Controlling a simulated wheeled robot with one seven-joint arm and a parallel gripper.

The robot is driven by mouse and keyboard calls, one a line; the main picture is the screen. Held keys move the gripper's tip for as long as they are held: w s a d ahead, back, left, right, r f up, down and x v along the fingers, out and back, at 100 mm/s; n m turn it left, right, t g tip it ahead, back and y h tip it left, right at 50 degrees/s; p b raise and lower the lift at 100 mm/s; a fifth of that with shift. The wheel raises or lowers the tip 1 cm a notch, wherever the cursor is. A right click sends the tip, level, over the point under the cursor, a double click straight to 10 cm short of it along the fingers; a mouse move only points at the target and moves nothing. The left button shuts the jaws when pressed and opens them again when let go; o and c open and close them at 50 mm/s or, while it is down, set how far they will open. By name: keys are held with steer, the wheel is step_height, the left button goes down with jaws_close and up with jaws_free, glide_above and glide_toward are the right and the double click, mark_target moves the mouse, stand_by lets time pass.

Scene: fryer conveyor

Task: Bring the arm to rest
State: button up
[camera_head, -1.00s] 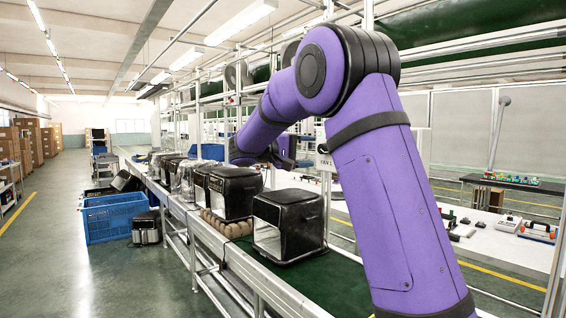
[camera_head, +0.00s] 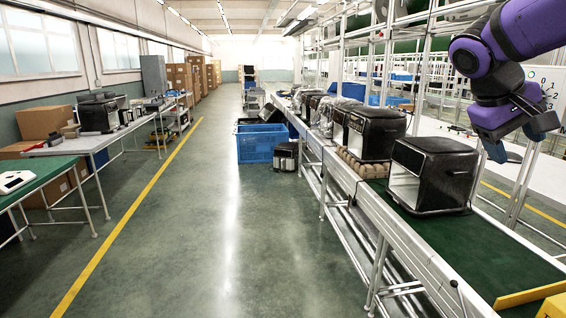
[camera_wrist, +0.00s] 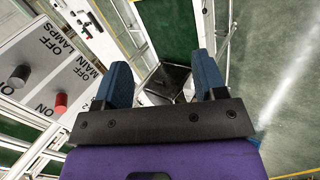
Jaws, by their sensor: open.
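My purple arm reaches in from the upper right of the head view. My gripper (camera_head: 518,147) hangs in the air above the right side of the conveyor, beyond the nearest black fryer (camera_head: 432,172) and apart from it. In the wrist view its two blue fingers (camera_wrist: 166,84) stand wide apart, with nothing between them but the distant view below. A dark fryer (camera_wrist: 168,82) shows far below, between the fingers.
The green conveyor belt (camera_head: 480,245) carries several fryers in a row. A panel with knobs (camera_wrist: 45,72) lies left in the wrist view. A blue crate (camera_head: 258,143) stands on the floor.

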steer(key=s+a+f+n+t+y, duration=0.1)
steer(key=s+a+f+t+y, duration=0.4)
steer(key=s+a, duration=0.7)
steer(key=shift+s+a+f+y, duration=0.2)
steer(key=shift+s+f+y, duration=0.25)
steer(key=shift+f+y, duration=0.5)
steer(key=shift+r, duration=0.1)
